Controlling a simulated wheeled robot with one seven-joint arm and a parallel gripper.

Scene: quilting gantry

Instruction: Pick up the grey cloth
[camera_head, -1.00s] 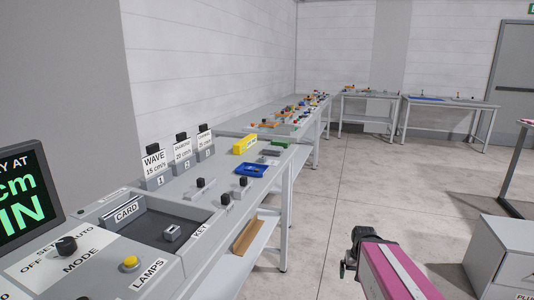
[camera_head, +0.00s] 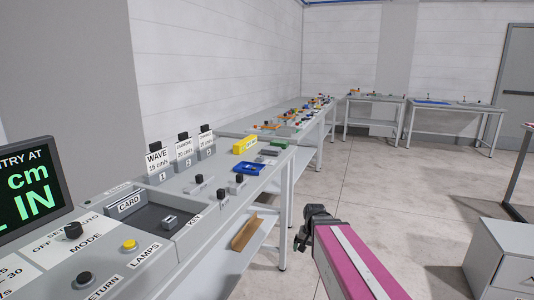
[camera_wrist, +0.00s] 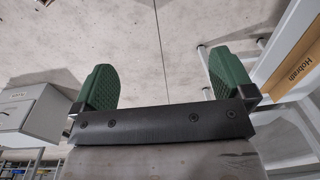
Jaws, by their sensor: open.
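I cannot surely make out the grey cloth. A small flat grey item (camera_head: 269,152) lies on the bench beside the blue tray (camera_head: 249,168), but it is too small to tell whether it is cloth. My gripper shows in the wrist view (camera_wrist: 163,86), with two green ribbed fingers wide apart and nothing between them. The fingers are not clear there.
A control console (camera_head: 130,262) with a screen (camera_head: 28,190) fills the left. A yellow box (camera_head: 245,144) and black-knobbed parts stand on the bench behind it. A brown board (camera_head: 245,232) lies on the lower shelf. A grey cabinet (camera_head: 500,245) stands at right. The floor between is clear.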

